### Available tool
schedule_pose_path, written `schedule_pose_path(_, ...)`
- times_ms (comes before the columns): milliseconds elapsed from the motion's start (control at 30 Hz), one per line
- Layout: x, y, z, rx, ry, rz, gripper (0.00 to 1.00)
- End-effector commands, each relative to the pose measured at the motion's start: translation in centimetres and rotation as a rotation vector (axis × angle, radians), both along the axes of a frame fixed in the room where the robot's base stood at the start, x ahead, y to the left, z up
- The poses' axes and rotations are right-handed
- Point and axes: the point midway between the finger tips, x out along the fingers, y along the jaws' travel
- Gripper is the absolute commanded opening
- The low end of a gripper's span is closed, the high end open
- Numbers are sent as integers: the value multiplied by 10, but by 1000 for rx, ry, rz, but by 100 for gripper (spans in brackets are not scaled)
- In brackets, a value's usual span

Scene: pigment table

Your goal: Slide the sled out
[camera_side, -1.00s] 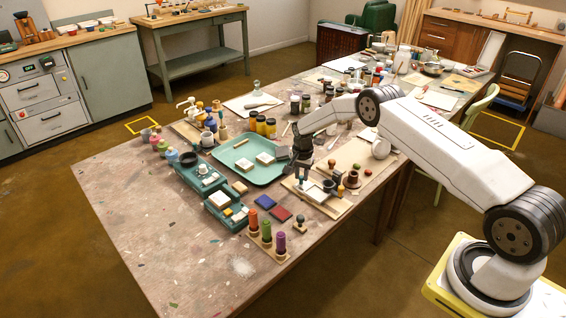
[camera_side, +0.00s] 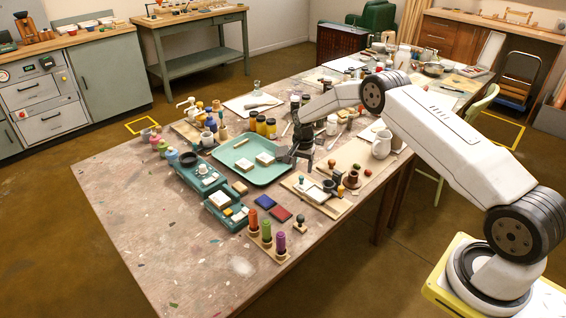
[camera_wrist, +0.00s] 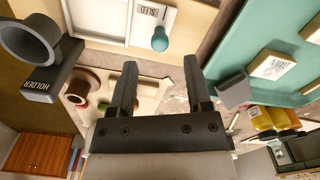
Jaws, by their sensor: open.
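The sled (camera_wrist: 98,22), a pale shallow frame with a teal knob (camera_wrist: 160,40) and a label reading SLED, shows at the top of the wrist view. My gripper (camera_side: 296,160) is above the right edge of the teal tray, up and behind the knob. In the wrist view my gripper (camera_wrist: 160,62) has its two dark fingers apart with nothing between them. The knob lies beyond the fingertips, clear of both.
The teal tray (camera_side: 238,173) with white blocks lies left of the board. A dark ring labelled HOLDER (camera_wrist: 40,85) shows beside the sled in the wrist view. A white jug (camera_side: 381,145), jars and stamps crowd the table.

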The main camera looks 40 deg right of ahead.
Motion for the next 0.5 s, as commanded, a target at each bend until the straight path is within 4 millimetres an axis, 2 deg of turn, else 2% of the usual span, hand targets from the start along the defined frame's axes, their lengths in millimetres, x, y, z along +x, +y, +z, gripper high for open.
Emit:
schedule_pose_path(200, 0, 0, 27, 0, -2, 0, 64)
schedule_pose_path(500, 0, 0, 41, 0, 0, 0, 64)
